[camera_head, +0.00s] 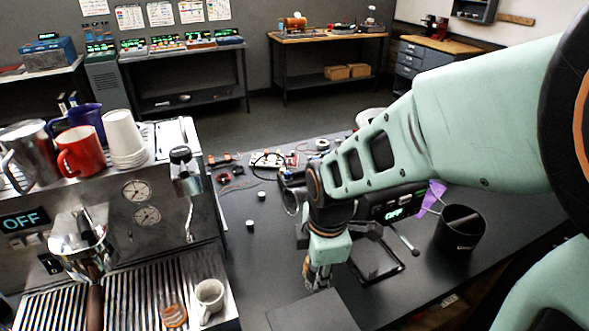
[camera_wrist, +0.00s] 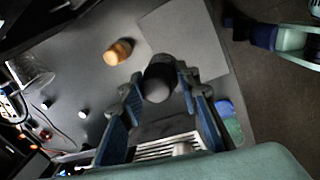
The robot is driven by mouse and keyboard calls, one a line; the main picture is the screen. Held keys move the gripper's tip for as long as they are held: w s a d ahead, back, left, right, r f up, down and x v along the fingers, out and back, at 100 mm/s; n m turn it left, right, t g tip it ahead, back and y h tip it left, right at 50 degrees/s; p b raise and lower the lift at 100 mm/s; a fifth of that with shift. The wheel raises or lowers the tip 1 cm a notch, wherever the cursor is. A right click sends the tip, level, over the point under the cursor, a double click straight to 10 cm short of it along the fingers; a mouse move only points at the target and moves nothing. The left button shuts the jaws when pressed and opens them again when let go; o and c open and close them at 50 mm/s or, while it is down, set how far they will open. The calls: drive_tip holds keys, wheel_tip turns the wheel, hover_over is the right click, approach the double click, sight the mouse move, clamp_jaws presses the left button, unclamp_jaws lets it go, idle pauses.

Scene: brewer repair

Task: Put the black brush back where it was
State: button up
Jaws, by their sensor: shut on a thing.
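My gripper (camera_head: 318,274) points down over the black table, just behind a dark grey mat (camera_head: 313,314). In the wrist view my gripper (camera_wrist: 159,88) has its fingers on both sides of a dark rounded thing with a grey end (camera_wrist: 158,80), seen end-on. It looks like the black brush, but its bristles cannot be made out. In the head view the brush is mostly hidden by the gripper. The mat also shows in the wrist view (camera_wrist: 205,45), beyond the held thing.
A black cylindrical container (camera_head: 446,238) stands on the right of the table, beside a small black frame (camera_head: 374,262). The espresso machine (camera_head: 168,222) fills the left, with a cup (camera_head: 209,297) on its drip tray. An orange-brown object (camera_wrist: 118,52) lies near the mat.

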drive_tip(key=w+a+f+b, duration=0.1)
drive_tip(key=w+a+f, duration=0.1)
drive_tip(key=a+f, duration=0.1)
drive_tip(key=w+a+f+b, duration=0.1)
drive_tip(key=w+a+f, duration=0.1)
drive_tip(key=a, duration=0.1)
drive_tip(key=w+a+f+b, duration=0.1)
drive_tip(key=w+a+f, duration=0.1)
drive_tip(key=a+f, duration=0.1)
drive_tip(key=shift+w+a+f, duration=0.25)
drive_tip(key=shift+a+f, duration=0.1)
drive_tip(key=shift+a, duration=0.1)
drive_tip(key=shift+w+a+f+b, duration=0.15)
drive_tip(key=shift+f+b, duration=0.75)
drive_tip(key=shift+f, duration=0.1)
drive_tip(key=shift+w+a+f+b, duration=0.1)
drive_tip(key=shift+a+f+b, duration=0.05)
drive_tip(key=shift+f+b, duration=0.8)
drive_tip(key=shift+f, duration=0.2)
drive_tip(key=o, duration=1.2)
drive_tip(key=shift+r, duration=0.1)
